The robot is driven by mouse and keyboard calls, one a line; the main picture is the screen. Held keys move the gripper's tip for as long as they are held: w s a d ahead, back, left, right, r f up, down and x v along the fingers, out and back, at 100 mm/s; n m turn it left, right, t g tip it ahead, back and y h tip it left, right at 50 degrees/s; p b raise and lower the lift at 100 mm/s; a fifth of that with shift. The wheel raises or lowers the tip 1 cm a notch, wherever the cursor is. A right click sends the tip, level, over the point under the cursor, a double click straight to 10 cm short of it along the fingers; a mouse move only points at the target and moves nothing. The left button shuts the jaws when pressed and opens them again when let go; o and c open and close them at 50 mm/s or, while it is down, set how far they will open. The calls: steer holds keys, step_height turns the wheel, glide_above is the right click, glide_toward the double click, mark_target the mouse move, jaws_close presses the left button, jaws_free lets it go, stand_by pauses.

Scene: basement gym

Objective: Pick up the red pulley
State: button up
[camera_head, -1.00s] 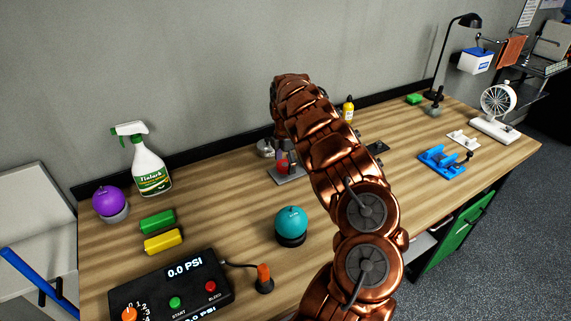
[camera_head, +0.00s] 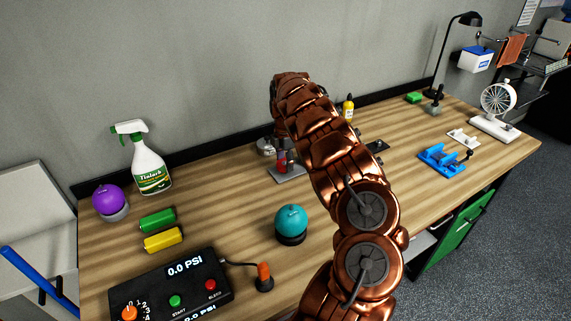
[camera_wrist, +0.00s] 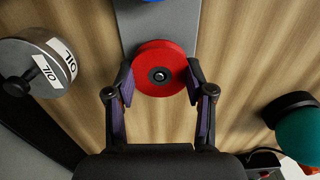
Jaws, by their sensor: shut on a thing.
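The red pulley (camera_wrist: 160,54) is a red disc with a dark hub and a light centre pin, seen in the middle of the wrist view. It shows as a small red patch in the head view (camera_head: 282,161), partly hidden by my arm. My gripper (camera_wrist: 160,82) has one finger on each side of the pulley's lower rim and is shut on it. The pulley is over a grey stand (camera_wrist: 130,28) on the wooden bench. I cannot tell whether it still touches the stand.
A teal ball on a dark base (camera_head: 291,222) stands in front of the stand. A grey can labelled OIL (camera_wrist: 35,68) is to the left in the wrist view. A blue fixture (camera_head: 441,160) is right.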

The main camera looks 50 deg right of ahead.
step_height(320, 180, up, 3)
steer(key=shift+b, duration=1.05)
steer(key=shift+s+a+r, duration=0.1)
steer(key=shift+s+r, duration=0.05)
steer(key=shift+r, duration=0.1)
steer(key=shift+s+a+r+b, duration=0.75)
steer(key=shift+s+a+b, duration=2.25)
steer(key=shift+s+a, duration=2.4)
steer(key=shift+w+a+r+p, duration=0.15)
steer(key=shift+a+r, duration=0.1)
steer(key=shift+r, duration=0.5)
steer(key=shift+w+a+r+p, duration=0.1)
steer(key=shift+w+a+r, duration=0.1)
steer(key=shift+r, duration=0.55)
steer(key=shift+w+a+r+p, duration=0.15)
steer(key=shift+a+r, duration=0.1)
steer(key=shift+r, duration=0.5)
